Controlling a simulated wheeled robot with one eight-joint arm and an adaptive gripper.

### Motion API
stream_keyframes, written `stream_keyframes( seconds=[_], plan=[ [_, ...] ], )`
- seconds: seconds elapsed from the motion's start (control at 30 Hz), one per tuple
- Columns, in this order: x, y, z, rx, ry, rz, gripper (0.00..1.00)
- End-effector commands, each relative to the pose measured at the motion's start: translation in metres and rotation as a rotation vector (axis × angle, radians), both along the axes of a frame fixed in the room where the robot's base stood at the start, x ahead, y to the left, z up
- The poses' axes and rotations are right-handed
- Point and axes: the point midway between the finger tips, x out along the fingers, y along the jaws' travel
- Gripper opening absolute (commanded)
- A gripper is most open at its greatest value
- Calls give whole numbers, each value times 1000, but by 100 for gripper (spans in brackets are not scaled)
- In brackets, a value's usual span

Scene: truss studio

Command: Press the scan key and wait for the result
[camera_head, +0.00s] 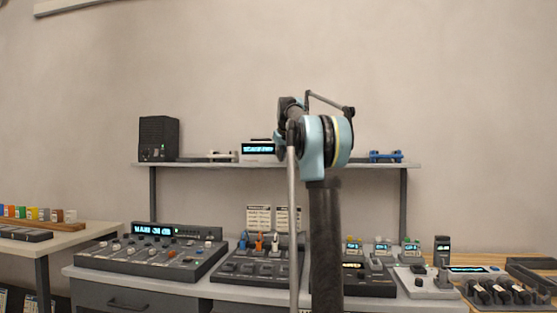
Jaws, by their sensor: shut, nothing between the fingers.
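No key with a readable "scan" label shows, so I cannot tell which device has the scan key. A white box (425,284) with dark raised parts on top stands at the right of the bench. A small lit display (473,269) is just right of it, with its text too small to read. My arm rises through the middle of the view and bends at a blue joint. My gripper cannot be seen; it may be hidden behind the arm or out of frame.
A mixer console (150,255) with a lit display is on the left of the bench. A black panel (258,266) with coloured plugs is in the middle. Several small display units stand right of my arm. A shelf (215,164) holds a speaker (159,138) and a lit white unit (258,150).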

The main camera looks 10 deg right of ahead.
Motion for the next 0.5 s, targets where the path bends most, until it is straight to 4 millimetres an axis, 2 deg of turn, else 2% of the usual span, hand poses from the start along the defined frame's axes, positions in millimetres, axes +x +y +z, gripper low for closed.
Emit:
stream_keyframes(
  seconds=[0.5],
  plan=[
    [-8, 3, 0, -1, 0, 1, 0]
  ],
)
